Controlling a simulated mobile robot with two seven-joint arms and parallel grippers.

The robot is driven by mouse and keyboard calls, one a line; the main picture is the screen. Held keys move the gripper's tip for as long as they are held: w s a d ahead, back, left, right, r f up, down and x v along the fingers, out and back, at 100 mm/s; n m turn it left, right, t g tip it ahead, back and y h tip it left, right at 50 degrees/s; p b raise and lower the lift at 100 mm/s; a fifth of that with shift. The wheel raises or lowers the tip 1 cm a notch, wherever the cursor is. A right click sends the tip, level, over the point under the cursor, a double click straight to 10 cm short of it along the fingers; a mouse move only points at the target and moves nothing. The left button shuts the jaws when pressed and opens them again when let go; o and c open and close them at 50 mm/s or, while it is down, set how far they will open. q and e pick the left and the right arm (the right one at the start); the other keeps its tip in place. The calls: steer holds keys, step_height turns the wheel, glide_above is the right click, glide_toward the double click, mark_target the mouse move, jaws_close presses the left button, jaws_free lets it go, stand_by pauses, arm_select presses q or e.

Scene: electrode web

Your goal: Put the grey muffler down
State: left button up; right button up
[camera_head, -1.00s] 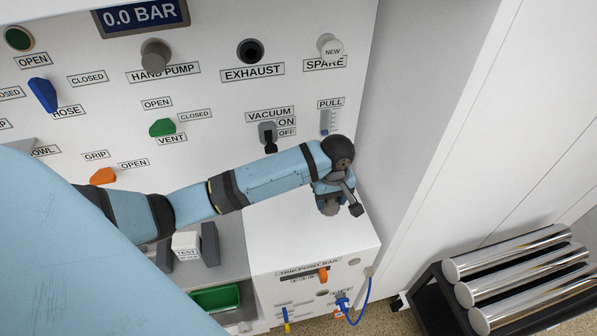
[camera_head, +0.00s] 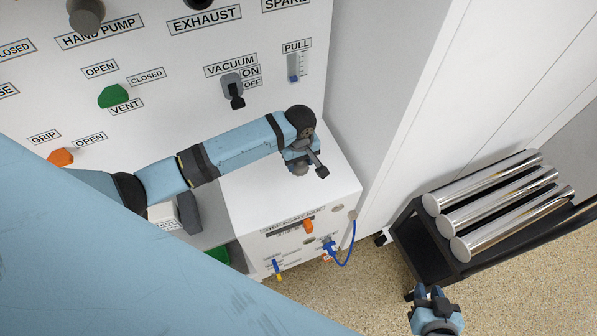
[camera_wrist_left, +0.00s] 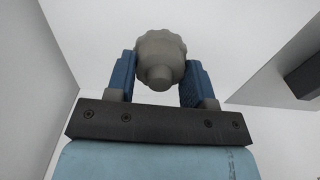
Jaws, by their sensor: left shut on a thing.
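The grey muffler (camera_wrist_left: 160,60) is a knobbed round piece with a short stub, held between the two blue fingers of my left gripper (camera_wrist_left: 160,78) in the left wrist view. In the head view my left gripper (camera_head: 302,162) is over the white box top, and a bit of the muffler (camera_head: 298,169) shows under it. I cannot tell whether the muffler touches the box. My right gripper (camera_head: 430,291) is low at the bottom right over the floor, apart from the muffler; its finger gap is unclear.
The white box (camera_head: 335,190) has a mostly bare top, with an orange knob (camera_head: 308,226) and blue hose (camera_head: 350,246) on its front. The labelled panel (camera_head: 190,60) rises behind. A black rack (camera_head: 428,262) with three shiny cylinders (camera_head: 490,215) stands right.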

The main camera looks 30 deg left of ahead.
mark_target(299, 181)
arm_select(q)
step_height(299, 181, down, 7)
steer(key=shift+f, duration=0.15)
steer(key=shift+f, duration=0.1)
stand_by(0.3)
steer(key=o, duration=1)
